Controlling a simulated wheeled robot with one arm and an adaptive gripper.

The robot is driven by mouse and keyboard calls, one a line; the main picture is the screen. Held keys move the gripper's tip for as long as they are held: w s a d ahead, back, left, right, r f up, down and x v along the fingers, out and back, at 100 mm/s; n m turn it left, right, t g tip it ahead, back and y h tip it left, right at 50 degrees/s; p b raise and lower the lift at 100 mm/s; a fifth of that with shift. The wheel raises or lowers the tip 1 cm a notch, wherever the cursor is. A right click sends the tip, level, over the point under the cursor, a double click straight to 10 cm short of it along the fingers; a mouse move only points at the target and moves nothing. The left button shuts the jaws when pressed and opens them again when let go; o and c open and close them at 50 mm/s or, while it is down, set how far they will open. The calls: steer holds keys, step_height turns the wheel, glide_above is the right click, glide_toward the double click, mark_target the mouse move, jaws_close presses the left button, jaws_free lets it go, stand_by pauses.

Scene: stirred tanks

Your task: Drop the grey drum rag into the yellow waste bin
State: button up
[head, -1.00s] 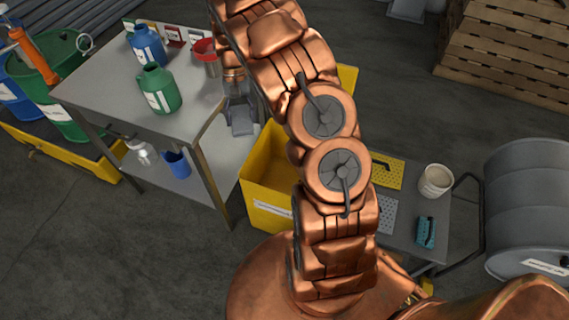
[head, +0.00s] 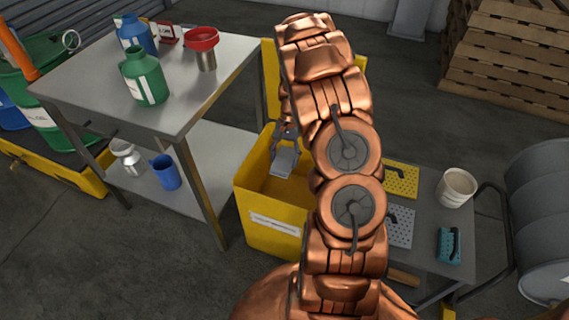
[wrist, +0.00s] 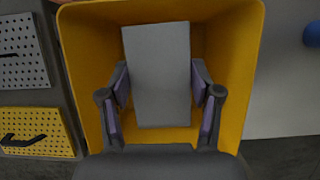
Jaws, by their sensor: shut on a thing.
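The grey drum rag (head: 284,161) hangs from my gripper (head: 287,138) at the mouth of the yellow waste bin (head: 270,227). In the wrist view the rag (wrist: 159,75) is a flat grey rectangle between the two fingers of my gripper (wrist: 160,100), which is shut on it. The bin's yellow walls (wrist: 85,60) surround the rag in that view. My arm covers the right side of the bin in the head view. I cannot tell how far the rag is below the rim.
A grey metal table (head: 200,100) with a green jug (head: 146,80) and a red funnel (head: 202,38) stands left of the bin. To the right, a low surface holds yellow (head: 401,180) and grey perforated plates, a white bucket (head: 456,188) and a teal object (head: 449,245).

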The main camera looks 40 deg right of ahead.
mark_target(289, 149)
step_height(289, 149, down, 11)
steer(key=b, duration=0.2)
stand_by(0.9)
steer(key=o, duration=1.2)
steer(key=v, duration=1.2)
